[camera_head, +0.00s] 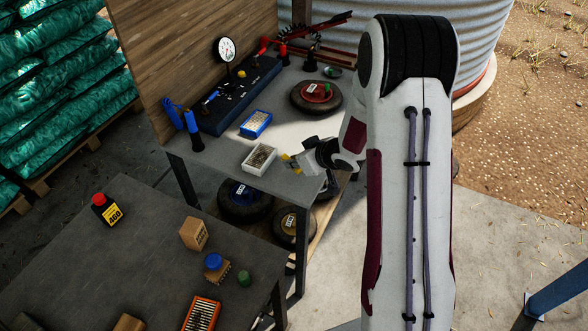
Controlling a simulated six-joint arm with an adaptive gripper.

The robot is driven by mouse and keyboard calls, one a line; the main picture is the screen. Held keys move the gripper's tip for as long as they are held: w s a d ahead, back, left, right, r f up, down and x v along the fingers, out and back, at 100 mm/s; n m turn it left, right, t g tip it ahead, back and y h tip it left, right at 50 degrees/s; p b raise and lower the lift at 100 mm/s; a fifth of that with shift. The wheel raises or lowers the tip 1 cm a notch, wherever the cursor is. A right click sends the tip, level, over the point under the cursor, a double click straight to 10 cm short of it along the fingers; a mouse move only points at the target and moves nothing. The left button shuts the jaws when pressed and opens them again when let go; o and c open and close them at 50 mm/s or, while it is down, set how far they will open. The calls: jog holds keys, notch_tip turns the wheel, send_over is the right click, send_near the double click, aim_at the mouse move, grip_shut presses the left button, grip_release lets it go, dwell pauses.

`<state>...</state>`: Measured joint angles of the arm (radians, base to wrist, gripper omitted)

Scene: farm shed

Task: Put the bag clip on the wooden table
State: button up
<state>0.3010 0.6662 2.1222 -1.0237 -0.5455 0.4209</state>
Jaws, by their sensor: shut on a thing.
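My gripper (300,163) is over the front right edge of the grey-topped workbench, just right of a white tray. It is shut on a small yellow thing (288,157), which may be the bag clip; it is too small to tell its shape. The fingers hide part of it. No table top in view is plainly wooden. The workbench (220,160) has a wooden back panel, and the lower front table (130,235) has a dark grey top.
The white tray (259,160) of small parts and a blue tray (256,123) stand near my gripper. Behind are a black tool holder (235,98), a dial gauge and a wheel (316,97).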

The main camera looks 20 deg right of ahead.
aim_at(294, 170)
dwell(0.3)
jog(key=shift+f, duration=1.9)
jog(key=shift+f, duration=0.1)
jog(key=o, duration=0.8)
jog(key=shift+s+d+r, duration=0.2)
jog(key=shift+s+r, duration=0.2)
jog(key=shift+r, duration=0.2)
jog(key=shift+v, duration=5.35)
jog(key=shift+a, duration=0.1)
